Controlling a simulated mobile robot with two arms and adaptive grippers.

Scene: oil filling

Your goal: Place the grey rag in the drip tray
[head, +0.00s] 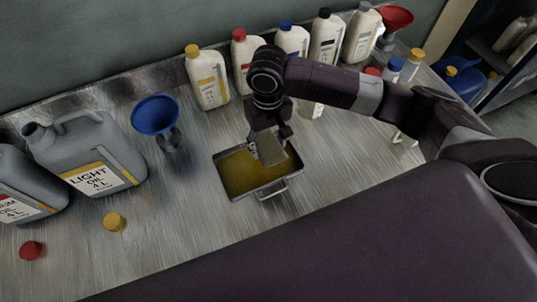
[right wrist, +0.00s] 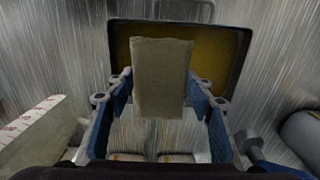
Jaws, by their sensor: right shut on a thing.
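The grey rag (head: 270,151) is in my right gripper (head: 268,134), which points down and is shut on it. The rag hangs over the back right part of the drip tray (head: 240,182), a shallow metal tray with yellowish oil in it. In the right wrist view the rag (right wrist: 161,78) is a flat block between the blue-padded fingers of the gripper (right wrist: 160,92), with the tray (right wrist: 231,50) beyond it. I cannot tell whether the rag touches the tray bottom. My left gripper is not in view.
A blue funnel (head: 155,116) stands left of the tray, and grey oil jugs (head: 88,150) stand further left. Several capped white bottles (head: 207,80) line the wall. A yellow cap (head: 113,222) and a red cap (head: 31,250) lie front left. Bare bench surrounds the tray.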

